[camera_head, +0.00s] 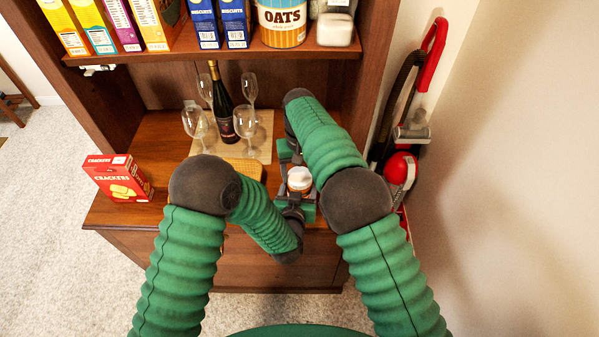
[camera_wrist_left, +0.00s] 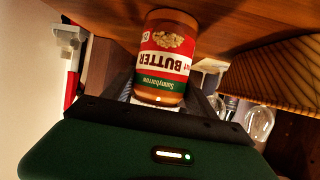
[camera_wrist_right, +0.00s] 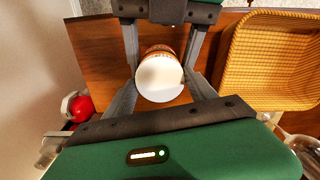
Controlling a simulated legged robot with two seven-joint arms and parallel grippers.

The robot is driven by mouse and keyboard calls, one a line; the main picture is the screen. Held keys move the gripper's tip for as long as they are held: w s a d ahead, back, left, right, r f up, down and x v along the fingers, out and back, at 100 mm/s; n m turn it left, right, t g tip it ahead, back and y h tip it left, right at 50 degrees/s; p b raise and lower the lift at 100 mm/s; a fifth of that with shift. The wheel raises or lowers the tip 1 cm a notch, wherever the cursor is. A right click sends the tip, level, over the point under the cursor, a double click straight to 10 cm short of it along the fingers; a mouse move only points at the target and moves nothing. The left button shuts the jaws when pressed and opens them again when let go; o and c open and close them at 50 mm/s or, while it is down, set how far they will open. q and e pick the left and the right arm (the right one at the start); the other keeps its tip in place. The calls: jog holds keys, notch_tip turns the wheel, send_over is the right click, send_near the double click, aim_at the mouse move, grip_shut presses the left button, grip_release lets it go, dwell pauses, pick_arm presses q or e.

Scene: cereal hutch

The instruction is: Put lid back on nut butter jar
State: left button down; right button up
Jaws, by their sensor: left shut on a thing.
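The nut butter jar (camera_wrist_left: 165,55), with a red, white and green label, shows inverted in the left wrist view. Its base is toward the wooden counter. The white lid (camera_head: 299,176) is at the jar's mouth in the head view, and the right wrist view shows the lid from above (camera_wrist_right: 160,78). I cannot tell whether it is fully seated. My left gripper (camera_head: 291,203) is shut on the jar from the front; its fingers also show in the right wrist view. My right gripper (camera_wrist_right: 160,92) is open above, with its fingers on either side of the lid.
A wicker tray (camera_wrist_right: 270,60) lies close beside the jar. A dark bottle (camera_head: 222,105) and several wine glasses (camera_head: 246,122) stand on a board behind. A red cracker box (camera_head: 118,178) is at the left. A shelf with cereal boxes overhangs the back.

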jog(key=o, duration=0.5)
jog(key=shift+c, duration=0.2)
notch_tip(320, 180, up, 12)
jog(key=shift+w, duration=0.1)
pick_arm(q)
jog(key=shift+c, duration=0.9)
grip_release()
pick_arm(e)
jog(key=shift+f, duration=0.1)
